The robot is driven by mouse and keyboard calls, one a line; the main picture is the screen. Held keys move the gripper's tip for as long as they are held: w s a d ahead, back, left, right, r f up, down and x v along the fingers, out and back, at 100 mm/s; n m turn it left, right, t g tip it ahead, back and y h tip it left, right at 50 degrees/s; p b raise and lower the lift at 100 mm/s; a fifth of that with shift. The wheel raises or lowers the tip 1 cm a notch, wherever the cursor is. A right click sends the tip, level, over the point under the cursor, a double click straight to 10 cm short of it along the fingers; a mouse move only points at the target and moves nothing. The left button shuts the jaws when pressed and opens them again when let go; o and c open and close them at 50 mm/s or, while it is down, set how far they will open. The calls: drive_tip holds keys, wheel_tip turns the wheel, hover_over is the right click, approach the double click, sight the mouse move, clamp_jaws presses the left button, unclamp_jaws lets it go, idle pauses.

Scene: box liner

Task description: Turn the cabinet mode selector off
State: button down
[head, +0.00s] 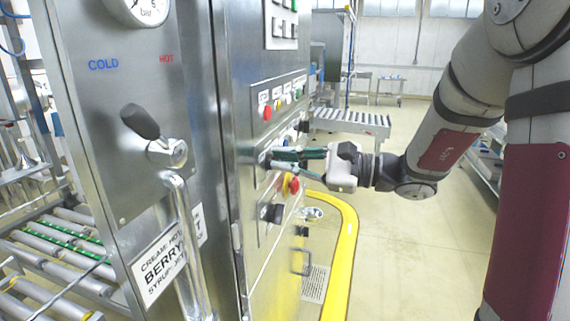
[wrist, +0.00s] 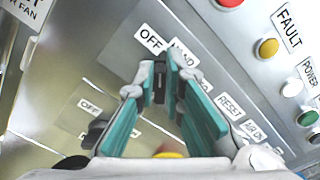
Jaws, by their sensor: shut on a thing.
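The cabinet mode selector is a black knob (wrist: 159,82) on the steel panel, with an OFF label (wrist: 151,40) and a partly hidden label reading something like HAND (wrist: 184,52) beside it. My gripper (wrist: 160,68) has its two teal fingers on either side of the knob and is shut on it. In the head view my gripper (head: 272,160) reaches the cabinet front from the right, and its fingertips hide most of the knob. The exact angle of the knob is hard to tell.
A red and yellow button (head: 291,185) sits just below my fingers, and a black switch (head: 272,213) lower down. Indicator lamps (head: 267,113) line the panel above. At left is a steel panel with a black-handled lever (head: 142,122). The floor to the right is open.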

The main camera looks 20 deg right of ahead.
drive_tip(key=shift+n, duration=0.3)
drive_tip(key=c, duration=1.7)
unclamp_jaws()
drive_tip(key=v, duration=1.2)
